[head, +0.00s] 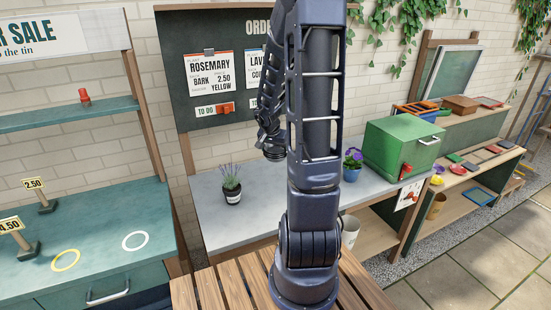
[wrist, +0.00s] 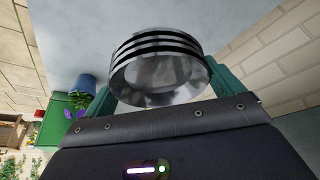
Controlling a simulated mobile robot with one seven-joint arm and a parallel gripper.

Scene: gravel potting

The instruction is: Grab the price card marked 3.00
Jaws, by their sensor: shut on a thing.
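My gripper (wrist: 160,72) is shut on a shiny metal cylinder with dark bands (wrist: 155,50), like a tin, its round end facing the wrist camera. The green fingers (wrist: 226,78) sit on either side of it. In the head view my arm hides the fingers and the held thing. I see no card marked 3.00.
The green counter (head: 100,215) bears a yellow ring (head: 66,260) and a white ring (head: 135,241), both empty. The grey bench (head: 225,225) holds a potted lavender (head: 232,190), a purple-flowered blue pot (head: 351,173) and a green box (head: 395,150). An order board (head: 180,60) hangs behind.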

